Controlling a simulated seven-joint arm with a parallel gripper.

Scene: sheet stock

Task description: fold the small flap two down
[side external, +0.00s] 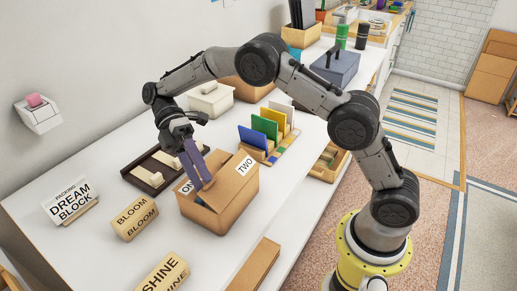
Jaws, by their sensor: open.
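An open brown cardboard box (236,207) stands on the white counter. The flap labelled TWO (231,178) is on its right side and slants upward; its exact angle is hard to tell. A flap labelled ONE (185,188), its label partly covered, is on the left side. My gripper (207,184) points down over the box between these two flaps, with its purple-grey fingers open. The fingertips are near the inner edge of the flap labelled TWO; I cannot tell whether they touch it. The fingers and flaps hide most of the box's inside.
A dark tray (133,180) with pale blocks lies left of the box. A rack with coloured sheets (250,138) stands close behind. BLOOM (134,219) and SHINE (163,275) blocks and a DREAM BLOCK sign (72,205) stand in front and left. Bare counter lies between them.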

